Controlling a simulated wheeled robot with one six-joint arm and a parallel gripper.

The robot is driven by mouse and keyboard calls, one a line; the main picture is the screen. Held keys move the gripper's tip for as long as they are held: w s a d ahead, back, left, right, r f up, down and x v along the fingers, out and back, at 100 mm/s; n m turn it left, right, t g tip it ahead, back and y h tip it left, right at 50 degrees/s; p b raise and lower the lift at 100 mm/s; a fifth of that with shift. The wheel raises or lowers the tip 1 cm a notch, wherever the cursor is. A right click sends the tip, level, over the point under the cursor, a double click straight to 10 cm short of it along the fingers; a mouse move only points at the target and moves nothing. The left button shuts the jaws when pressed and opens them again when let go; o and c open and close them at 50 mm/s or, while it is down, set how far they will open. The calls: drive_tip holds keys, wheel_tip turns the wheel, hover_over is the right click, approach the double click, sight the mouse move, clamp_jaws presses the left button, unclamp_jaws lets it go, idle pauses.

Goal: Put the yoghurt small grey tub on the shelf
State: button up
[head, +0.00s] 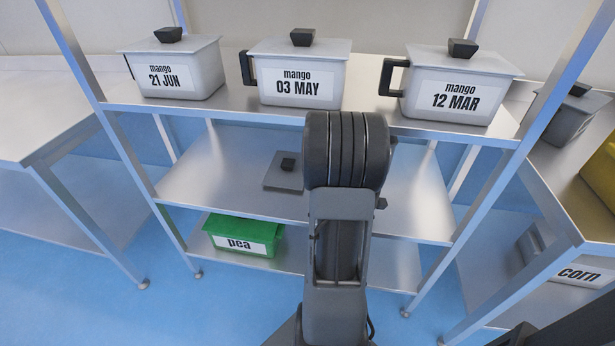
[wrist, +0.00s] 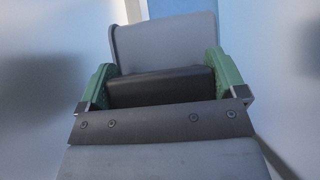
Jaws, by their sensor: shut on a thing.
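My gripper (wrist: 163,84) shows in the wrist view with its two green fingers on either side of a black handle block. It is shut on this block. The block belongs to a grey thing, which I take to be the small grey tub (wrist: 165,43). No label on it shows, so I cannot read yoghurt. In the head view my arm hides the gripper and the tub. The metal shelf (head: 225,172) stands in front of me, with a top, a middle and a bottom board.
Mango pots dated 21 JUN (head: 178,70), 03 MAY (head: 297,75) and 12 MAR (head: 457,88) stand on the top board. A grey lid (head: 283,180) with a black knob is on the middle board. A green pea tub (head: 243,236) is below. A corn tub (head: 580,271) is at right.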

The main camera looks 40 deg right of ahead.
drive_tip(key=shift+d+f, duration=0.2)
drive_tip(key=w+f, duration=0.1)
drive_tip(key=w, duration=0.1)
drive_tip(key=w+f, duration=0.1)
drive_tip(key=w, duration=0.2)
drive_tip(key=w+f, duration=0.1)
drive_tip(key=w, duration=0.1)
drive_tip(key=shift+w+a+f+b, duration=0.1)
drive_tip(key=shift+w+f+b, duration=0.15)
drive_tip(key=shift+w+b, duration=0.1)
drive_tip(key=w+f, duration=0.1)
drive_tip(key=f, duration=0.1)
drive_tip(key=w+f+b, duration=0.1)
drive_tip(key=w+f, duration=0.1)
drive_tip(key=f, duration=0.1)
drive_tip(key=w+f, duration=0.2)
drive_tip(key=f, duration=0.1)
drive_tip(key=shift+w, duration=0.15)
drive_tip(key=shift+f, duration=0.5)
drive_tip(key=shift+b, duration=0.35)
